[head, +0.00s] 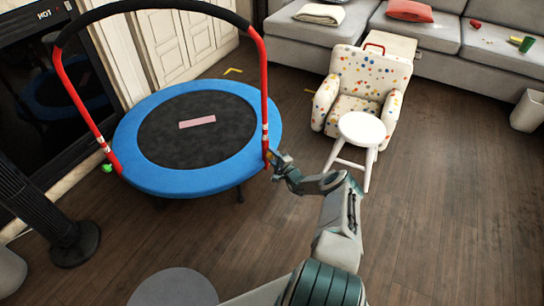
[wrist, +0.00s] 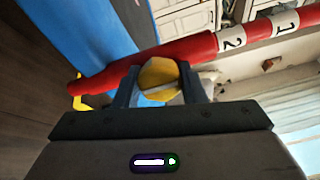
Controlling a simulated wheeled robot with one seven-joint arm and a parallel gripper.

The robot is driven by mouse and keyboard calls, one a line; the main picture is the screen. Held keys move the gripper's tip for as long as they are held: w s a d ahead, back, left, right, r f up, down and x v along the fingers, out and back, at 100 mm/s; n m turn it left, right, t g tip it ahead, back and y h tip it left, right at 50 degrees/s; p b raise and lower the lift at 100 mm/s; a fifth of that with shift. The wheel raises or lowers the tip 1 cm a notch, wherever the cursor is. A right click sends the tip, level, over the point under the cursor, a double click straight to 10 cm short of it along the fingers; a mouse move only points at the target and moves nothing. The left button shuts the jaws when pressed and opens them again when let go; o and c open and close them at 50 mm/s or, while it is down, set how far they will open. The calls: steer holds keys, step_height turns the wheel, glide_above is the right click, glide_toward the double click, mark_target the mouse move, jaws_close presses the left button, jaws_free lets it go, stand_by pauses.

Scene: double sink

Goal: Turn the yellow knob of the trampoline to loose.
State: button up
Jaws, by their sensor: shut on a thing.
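The trampoline (head: 147,176) has a blue rim, a dark mat and a red handle frame with a black padded top. In the wrist view, the yellow knob (wrist: 160,80) sits on the red post (wrist: 190,48), with a pale ridge across its face. My gripper (wrist: 158,88) is shut on the knob, one finger on each side. In the head view, my gripper (head: 280,162) is at the base of the right red post, and the knob is mostly hidden there. White bands marked 1 and 2 circle the post. A green knob (head: 107,168) is at the left post's base.
A white stool (head: 361,129) and a spotted armchair (head: 376,72) stand right of the trampoline. A dark tower fan (head: 50,215) stands at left. A round grey seat (head: 173,287) is near the front. The wooden floor at right is clear.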

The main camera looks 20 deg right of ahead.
steer(key=shift+d, duration=0.1)
steer(key=o, duration=1)
steer(key=shift+s, duration=0.1)
steer(key=p+v, duration=0.4)
steer(key=v, duration=0.9)
steer(key=shift+s+p, duration=0.35)
